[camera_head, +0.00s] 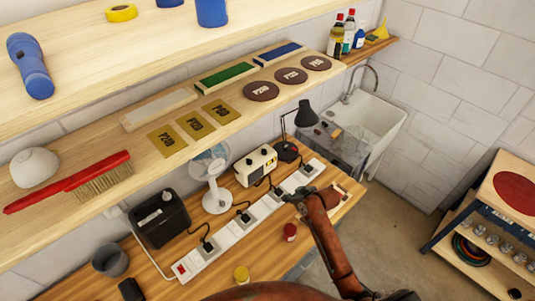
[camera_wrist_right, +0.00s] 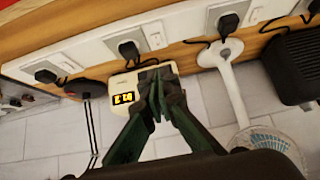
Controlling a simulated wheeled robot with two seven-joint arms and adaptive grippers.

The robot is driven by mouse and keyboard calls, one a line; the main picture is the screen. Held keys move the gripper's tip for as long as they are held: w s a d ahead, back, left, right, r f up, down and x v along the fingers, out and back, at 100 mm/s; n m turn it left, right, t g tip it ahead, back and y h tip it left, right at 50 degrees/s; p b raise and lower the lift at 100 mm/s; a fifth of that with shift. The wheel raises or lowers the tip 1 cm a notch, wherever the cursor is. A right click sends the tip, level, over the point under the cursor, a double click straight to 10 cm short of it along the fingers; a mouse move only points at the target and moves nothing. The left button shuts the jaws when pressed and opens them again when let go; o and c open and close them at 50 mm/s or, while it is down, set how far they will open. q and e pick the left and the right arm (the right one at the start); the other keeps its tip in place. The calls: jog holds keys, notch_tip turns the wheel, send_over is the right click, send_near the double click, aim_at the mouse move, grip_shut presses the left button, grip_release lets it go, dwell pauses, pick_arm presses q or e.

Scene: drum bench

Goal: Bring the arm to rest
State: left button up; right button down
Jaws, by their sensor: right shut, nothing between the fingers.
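My right arm reaches up from the lower right in the head view. Its right gripper (camera_head: 298,196) is over the bench, close to the right part of the white power strip (camera_head: 226,238). In the right wrist view the gripper's dark fingers (camera_wrist_right: 156,78) are together with nothing between them. They overlap the cream box with a lit display (camera_wrist_right: 124,98) there; whether they touch it I cannot tell. The power strip also shows in the wrist view (camera_wrist_right: 185,28), with black plugs in it. My left gripper is not in view.
A black desk lamp (camera_head: 303,118), white fan (camera_head: 214,180) and black box (camera_head: 161,220) stand behind the strip. A red jar (camera_head: 290,231) and yellow jar (camera_head: 241,274) are on the bench front. Shelves overhang at upper left. Floor (camera_head: 400,215) is open to the right.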

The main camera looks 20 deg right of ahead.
jog(key=s+d+f+m+g+h, duration=0.1)
jog(key=s+d+m+g+h, duration=0.1)
jog(key=s, duration=1.4)
jog(key=s+d+f+m+g+h, duration=0.2)
jog(key=s, duration=1.5)
notch_tip(320, 180, down, 41)
jog(key=s+a+g+b, duration=0.1)
jog(key=s+b, duration=0.1)
jog(key=b, duration=1)
jog(key=s+f+b, duration=0.3)
jog(key=s+f, duration=0.3)
jog(key=f, duration=0.3)
jog(key=s+f+g+b, duration=0.1)
jog(key=s+f+b, duration=0.2)
jog(key=s+f, duration=0.4)
jog(key=s+f+n+b, duration=0.1)
jog(key=s+f+b, duration=0.3)
jog(key=f, duration=0.8)
jog(key=shift+s+a+f+g+y, duration=0.15)
jog(key=shift+s+f+g+y, duration=0.2)
jog(key=shift+s, duration=0.9)
jog(key=shift+r, duration=0.1)
